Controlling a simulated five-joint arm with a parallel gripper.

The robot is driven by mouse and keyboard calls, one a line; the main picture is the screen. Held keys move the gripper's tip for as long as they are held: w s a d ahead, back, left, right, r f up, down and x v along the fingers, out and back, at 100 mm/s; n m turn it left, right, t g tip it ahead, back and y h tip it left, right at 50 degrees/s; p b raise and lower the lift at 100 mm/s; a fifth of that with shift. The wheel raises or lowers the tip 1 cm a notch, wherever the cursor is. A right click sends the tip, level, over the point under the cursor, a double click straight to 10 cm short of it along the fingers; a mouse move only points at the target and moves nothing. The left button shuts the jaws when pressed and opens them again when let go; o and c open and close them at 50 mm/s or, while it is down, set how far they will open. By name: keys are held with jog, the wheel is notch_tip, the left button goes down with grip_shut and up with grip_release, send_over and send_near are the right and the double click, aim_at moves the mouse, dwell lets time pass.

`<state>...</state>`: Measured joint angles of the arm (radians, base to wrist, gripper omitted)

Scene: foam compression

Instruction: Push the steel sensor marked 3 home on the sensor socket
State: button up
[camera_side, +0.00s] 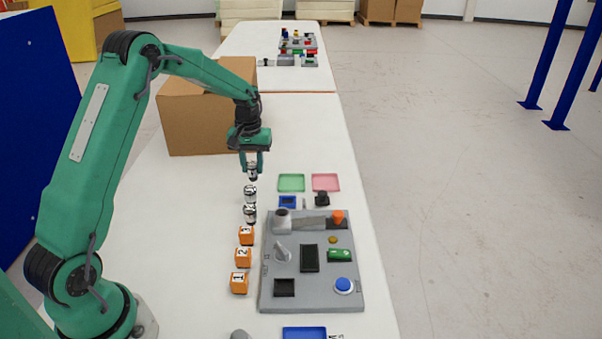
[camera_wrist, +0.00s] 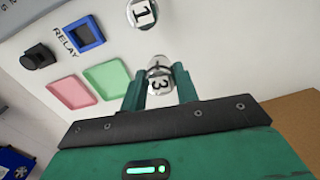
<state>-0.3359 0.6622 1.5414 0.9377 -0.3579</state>
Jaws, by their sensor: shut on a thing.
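My gripper (camera_side: 252,163) points down above the white table, at the far end of the row of small parts. It is shut on the steel sensor marked 3 (camera_wrist: 158,82), whose number faces the wrist camera between the fingers (camera_wrist: 160,76). The held sensor also shows below the fingers in the side view (camera_side: 253,174). A steel sensor marked 1 (camera_wrist: 141,13) stands apart from it. A grey round fitting (camera_side: 282,219) sits at the board's far left corner; I cannot tell whether it is the sensor socket.
A cardboard box (camera_side: 190,125) stands behind my gripper.

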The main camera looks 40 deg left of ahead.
jog(key=shift+r, duration=0.6)
jog(key=shift+d+r, duration=0.3)
jog(key=shift+d, duration=0.2)
jog(key=s+d+r, duration=0.3)
jog(key=d+r, duration=0.1)
jog(key=d, duration=0.4)
jog(key=s+d+r+n, duration=0.1)
jog(key=s+d+r, duration=0.2)
jog(key=d, duration=0.6)
jog(key=shift+d+r, duration=0.2)
jog(key=shift+r, duration=0.4)
jog(key=shift+f, duration=0.2)
jog(key=shift+f, duration=2.9)
